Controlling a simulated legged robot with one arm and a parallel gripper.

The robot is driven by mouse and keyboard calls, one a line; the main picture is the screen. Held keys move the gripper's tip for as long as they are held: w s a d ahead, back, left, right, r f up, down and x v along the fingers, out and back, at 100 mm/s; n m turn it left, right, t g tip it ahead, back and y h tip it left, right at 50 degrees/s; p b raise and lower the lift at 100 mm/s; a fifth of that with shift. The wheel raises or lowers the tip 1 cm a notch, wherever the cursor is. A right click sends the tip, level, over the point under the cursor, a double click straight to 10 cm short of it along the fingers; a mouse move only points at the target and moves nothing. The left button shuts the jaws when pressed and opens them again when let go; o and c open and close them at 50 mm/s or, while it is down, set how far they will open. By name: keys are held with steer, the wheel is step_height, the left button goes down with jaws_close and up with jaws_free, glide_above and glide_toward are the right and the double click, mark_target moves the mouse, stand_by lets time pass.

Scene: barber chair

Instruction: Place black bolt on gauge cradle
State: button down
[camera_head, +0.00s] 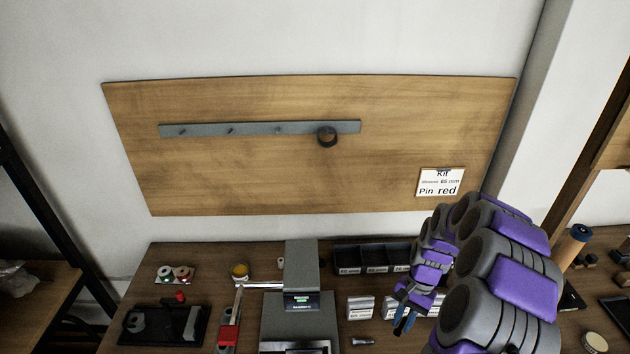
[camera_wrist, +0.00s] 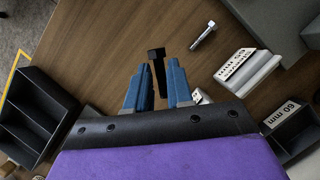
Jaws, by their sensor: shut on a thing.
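In the wrist view the black bolt (camera_wrist: 157,56) sits between the blue fingers of my gripper (camera_wrist: 159,82), head up in the picture, its shank partly hidden by the fingers. My gripper is shut on it. In the head view my gripper (camera_head: 403,322) is at the lower right of centre, over the bench, beside white label cards; the bolt cannot be made out there. A grey device with a small lit display (camera_head: 301,272) stands left of my gripper and looks like the gauge. I cannot tell which part is its cradle.
A silver bolt (camera_wrist: 203,36) lies on the bench, near a labelled block (camera_wrist: 240,66). Black bins (camera_head: 374,255) stand at the back of the bench; more bins (camera_wrist: 36,115) show in the wrist view. A black tray (camera_head: 165,325) and red-handled tool (camera_head: 229,338) are at left.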

steer(key=w+a+r+n+g+h, duration=0.1)
steer(key=w+a+r+n+h, duration=0.1)
steer(key=w+a+r+n, duration=0.5)
step_height(320, 180, up, 4)
steer(key=shift+a+f+h, duration=0.1)
steer(key=shift+a+h, duration=0.3)
steer(key=shift+a, duration=0.75)
steer(key=shift+s+d, duration=0.1)
